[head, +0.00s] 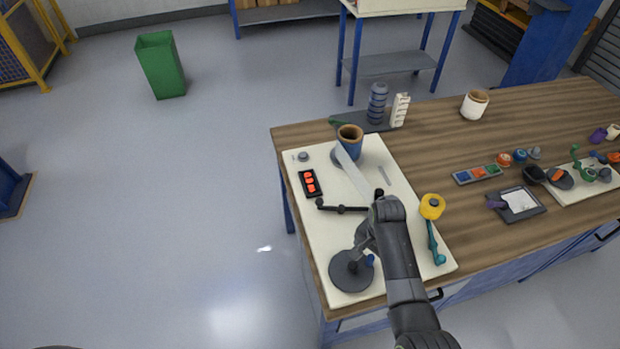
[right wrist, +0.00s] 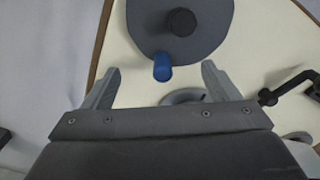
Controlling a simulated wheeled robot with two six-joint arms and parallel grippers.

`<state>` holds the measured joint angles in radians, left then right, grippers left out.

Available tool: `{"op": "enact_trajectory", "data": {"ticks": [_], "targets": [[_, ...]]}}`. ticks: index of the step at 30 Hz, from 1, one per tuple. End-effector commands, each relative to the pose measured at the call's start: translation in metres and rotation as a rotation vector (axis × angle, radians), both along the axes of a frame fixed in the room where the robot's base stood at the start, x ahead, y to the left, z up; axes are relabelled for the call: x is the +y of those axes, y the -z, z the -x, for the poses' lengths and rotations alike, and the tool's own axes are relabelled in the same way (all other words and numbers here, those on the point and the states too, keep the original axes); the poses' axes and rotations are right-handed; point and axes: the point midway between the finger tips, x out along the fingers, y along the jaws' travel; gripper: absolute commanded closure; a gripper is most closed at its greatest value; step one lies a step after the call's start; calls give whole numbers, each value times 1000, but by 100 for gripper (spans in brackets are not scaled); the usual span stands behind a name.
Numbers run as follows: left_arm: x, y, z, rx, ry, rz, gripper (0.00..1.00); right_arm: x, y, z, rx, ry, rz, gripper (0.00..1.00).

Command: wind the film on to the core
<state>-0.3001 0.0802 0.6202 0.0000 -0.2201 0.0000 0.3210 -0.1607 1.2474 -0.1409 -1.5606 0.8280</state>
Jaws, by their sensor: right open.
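A dark grey disc (head: 350,273) sits at the near end of a cream board (head: 324,241). A blue peg (head: 370,260) stands near its rim. In the right wrist view, the disc (right wrist: 215,30) has a dark central hub (right wrist: 182,22), and the blue peg (right wrist: 162,69) lies between the open fingertips. I cannot tell whether either finger touches the peg. My right gripper (head: 366,243) is open, just above the disc. A pale film strip (head: 353,175) runs from a blue, brown-topped roll (head: 350,144) towards my right arm, which hides its near end. My left gripper is not in view.
A black arm (head: 342,209) crosses the board. A black box with red buttons (head: 310,184) lies left, and a yellow roller with a teal handle (head: 432,207) lies right. A dark tablet (head: 516,204) and several small parts occupy the wooden table (head: 440,135) further right.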

Motion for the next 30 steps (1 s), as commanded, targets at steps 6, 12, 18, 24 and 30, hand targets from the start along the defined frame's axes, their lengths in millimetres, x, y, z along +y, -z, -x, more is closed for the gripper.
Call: {"op": "enact_trajectory", "data": {"ticks": [6, 12, 18, 24, 30], "targets": [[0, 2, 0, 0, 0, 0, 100, 0, -17, 0, -2, 0, -1, 18], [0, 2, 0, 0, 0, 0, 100, 0, -32, 0, -1, -1, -1, 18], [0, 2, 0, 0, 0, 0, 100, 0, -40, 0, 1, -1, 0, 18], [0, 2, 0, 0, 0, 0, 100, 0, -40, 0, 1, -1, 0, 18], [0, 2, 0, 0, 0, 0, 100, 0, -40, 0, 1, 0, -1, 18]]}}
